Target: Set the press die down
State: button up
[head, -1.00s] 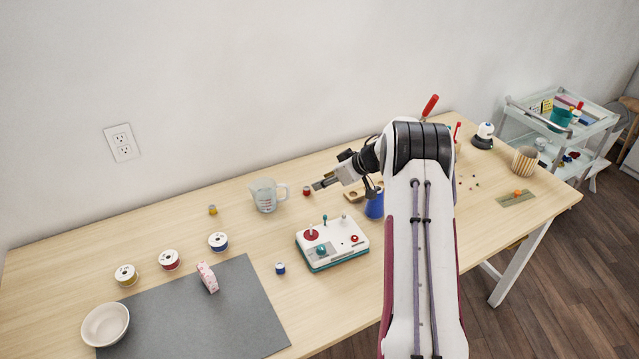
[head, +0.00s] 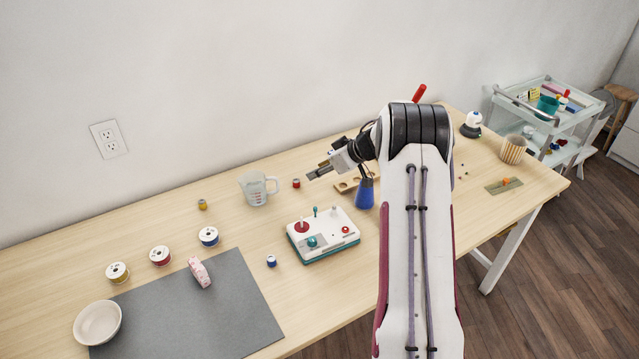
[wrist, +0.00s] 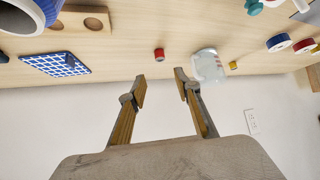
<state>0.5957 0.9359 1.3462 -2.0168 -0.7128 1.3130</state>
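My gripper (head: 316,174) is over the back half of the table, near a wooden block with holes (head: 345,187) and a small red spool (head: 296,183). In the wrist view its two fingers (wrist: 160,92) are spread apart with nothing between them. I cannot pick out the press die with certainty in either view. The wooden block also shows in the wrist view (wrist: 62,22), beside a blue cone (wrist: 22,18). A white and teal device (head: 335,243) with red knobs stands in front of my gripper.
A measuring cup (head: 256,189) stands left of the red spool. A grey mat (head: 235,315), a bowl (head: 97,323) and several spools are at the left. A blue checked pad (wrist: 55,64) lies near the block. The wall is close behind the table.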

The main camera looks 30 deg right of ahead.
notch_tip(320, 180, up, 20)
jog(key=w+a+m+t+h, duration=0.1)
jog(key=w+a+t+h, duration=0.2)
jog(key=h, duration=0.1)
jog(key=s+a+r+m+h, duration=0.3)
jog(key=s+a+r+h, duration=0.1)
jog(key=s+r, duration=0.7)
jog(key=s+a+r+m+g, duration=0.1)
jog(key=s+a, duration=0.2)
jog(key=s, duration=0.5)
jog(key=s+a+r+m+g, duration=0.1)
jog(key=s+a, duration=0.2)
jog(key=s, duration=0.4)
jog(key=s+a+f+g+y, duration=0.1)
jog(key=s+a+f, duration=0.2)
jog(key=s+a, duration=0.2)
jog(key=s+a+f+n+g+y, duration=0.1)
jog(key=s+a+f+y, duration=0.1)
jog(key=s, duration=0.8)
jog(key=s+a+f+g+y, duration=0.1)
jog(key=s+a+f, duration=0.3)
jog(key=s+a, duration=0.3)
jog(key=shift+s+a+f+n+g+y, duration=0.3)
jog(key=shift+s+f+g, duration=0.1)
jog(key=shift+s, duration=0.25)
